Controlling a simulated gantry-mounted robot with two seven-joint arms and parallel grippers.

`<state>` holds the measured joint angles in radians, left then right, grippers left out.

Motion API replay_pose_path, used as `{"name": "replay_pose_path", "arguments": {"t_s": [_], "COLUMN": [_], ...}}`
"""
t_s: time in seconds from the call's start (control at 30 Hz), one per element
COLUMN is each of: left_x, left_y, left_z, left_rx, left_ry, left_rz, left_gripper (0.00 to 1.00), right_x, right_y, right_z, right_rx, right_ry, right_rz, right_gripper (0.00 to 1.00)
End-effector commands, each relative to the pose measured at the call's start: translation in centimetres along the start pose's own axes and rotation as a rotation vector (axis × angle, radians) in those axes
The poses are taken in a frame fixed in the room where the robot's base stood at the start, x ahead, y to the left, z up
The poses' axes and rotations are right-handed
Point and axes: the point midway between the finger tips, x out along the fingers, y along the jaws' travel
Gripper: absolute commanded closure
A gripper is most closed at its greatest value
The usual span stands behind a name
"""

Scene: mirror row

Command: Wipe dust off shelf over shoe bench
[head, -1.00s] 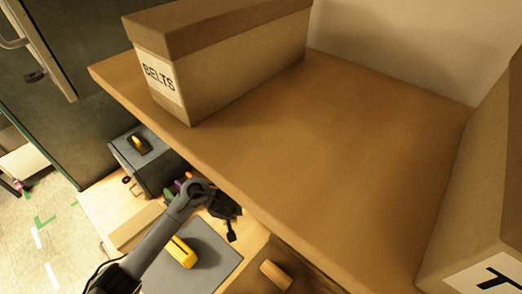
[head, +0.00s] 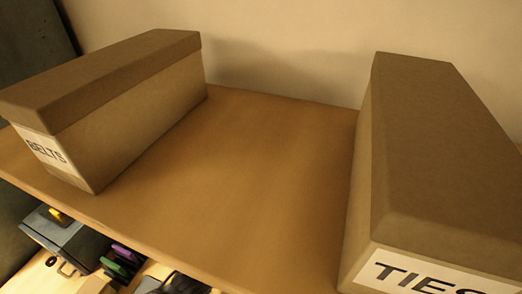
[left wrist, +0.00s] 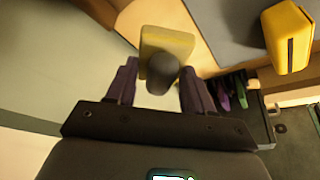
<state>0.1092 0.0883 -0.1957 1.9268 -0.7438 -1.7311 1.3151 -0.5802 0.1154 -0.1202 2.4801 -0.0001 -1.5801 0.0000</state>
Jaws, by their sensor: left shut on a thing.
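The shelf (head: 225,190) is a brown wooden board, and its bare middle lies between two boxes in the head view. I cannot make out dust on it. My left gripper (left wrist: 160,88) is shut on a pale yellow block (left wrist: 168,40) by its dark rounded knob (left wrist: 161,74), between two dark purple fingers. In the head view only a dark part of my left arm shows at the bottom edge, below the shelf's front edge; the held block is hidden there. My right gripper is in neither view.
A lidded BELTS box (head: 130,125) stands on the shelf's left and a TIES box (head: 420,160) on its right. A wall is behind. Below are a grey box (head: 65,240) and several coloured items (head: 120,262). A yellow object (left wrist: 288,38) shows in the left wrist view.

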Motion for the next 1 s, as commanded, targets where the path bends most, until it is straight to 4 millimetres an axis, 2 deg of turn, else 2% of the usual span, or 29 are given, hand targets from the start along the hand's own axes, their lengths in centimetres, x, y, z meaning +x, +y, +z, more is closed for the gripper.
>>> {"name": "replay_pose_path", "arguments": {"t_s": [0.13, 0.3, 0.6, 1.0], "left_x": [-1.8, -2.5, -2.4, -2.4], "left_y": [-2.0, -3.2, -3.5, -3.6], "left_z": [-1.4, -1.8, -1.6, -1.6], "left_rx": [0.085, 0.204, 0.345, 0.363], "left_ry": [0.000, -0.002, 0.000, 0.001], "left_rz": [0.044, 0.091, 0.144, 0.149], "left_gripper": [0.82, 0.82, 0.82, 0.82], "right_x": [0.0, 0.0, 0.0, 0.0], "right_y": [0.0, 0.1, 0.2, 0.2], "right_z": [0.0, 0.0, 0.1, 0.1], "right_rx": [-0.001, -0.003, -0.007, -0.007], "right_ry": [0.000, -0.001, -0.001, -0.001], "right_rz": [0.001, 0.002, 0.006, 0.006], "right_gripper": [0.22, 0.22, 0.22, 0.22]}}
